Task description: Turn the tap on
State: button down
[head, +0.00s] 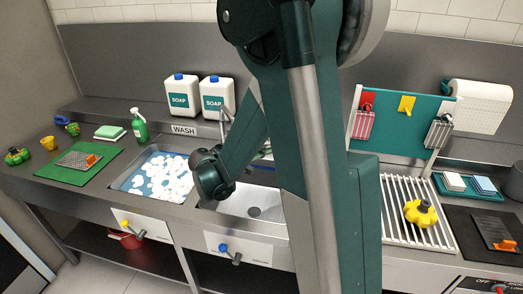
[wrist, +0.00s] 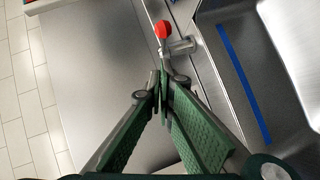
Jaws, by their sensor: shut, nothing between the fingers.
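In the wrist view a tap handle with a red knob (wrist: 162,29) and a short metal lever (wrist: 181,47) sticks out beside the steel sink edge. My gripper (wrist: 162,92) is shut and empty, its fingertips together just below the red knob in the picture, with a small visible gap. In the head view my arm hides the gripper and the red knob. A silver spout (head: 224,124) stands behind the sink (head: 240,203). A yellow-knobbed handle (head: 125,224) and a blue-knobbed handle (head: 224,248) sit on white front panels.
A basin (head: 125,184) with white foam is left of the sink. Two soap jugs (head: 179,96) and a green spray bottle (head: 138,125) stand behind. A blue strip (wrist: 243,82) lines the sink in the wrist view.

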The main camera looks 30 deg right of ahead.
jog(key=shift+s+d+f+b, duration=0.2)
jog(key=shift+s+d+f, duration=0.15)
jog(key=shift+d, duration=0.4)
jog(key=shift+s+d+f+b, duration=0.25)
jog(key=shift+d+f, duration=0.05)
jog(key=shift+d, duration=0.5)
jog(key=shift+s+d+f+b, duration=0.2)
jog(key=shift+s+d+f, duration=0.15)
jog(key=shift+d, duration=0.4)
jog(key=shift+s, duration=0.1)
jog(key=shift+s+d+n+t, duration=0.2)
jog(key=shift+n+t, duration=0.1)
jog(key=shift+t, duration=0.1)
jog(key=shift+s+d+n+t+y, duration=0.2)
jog(key=shift+s+n+t+y, duration=0.1)
jog(key=shift+s+n+t, duration=0.2)
jog(key=s+d+n+t+y, duration=0.4)
jog(key=s+d+n+t, duration=0.1)
jog(key=d, duration=0.4)
jog(key=shift+s+n+t+b, duration=0.3)
jog(key=shift+s+n+t, duration=0.1)
jog(key=shift+s+t, duration=0.25)
dwell(0.4)
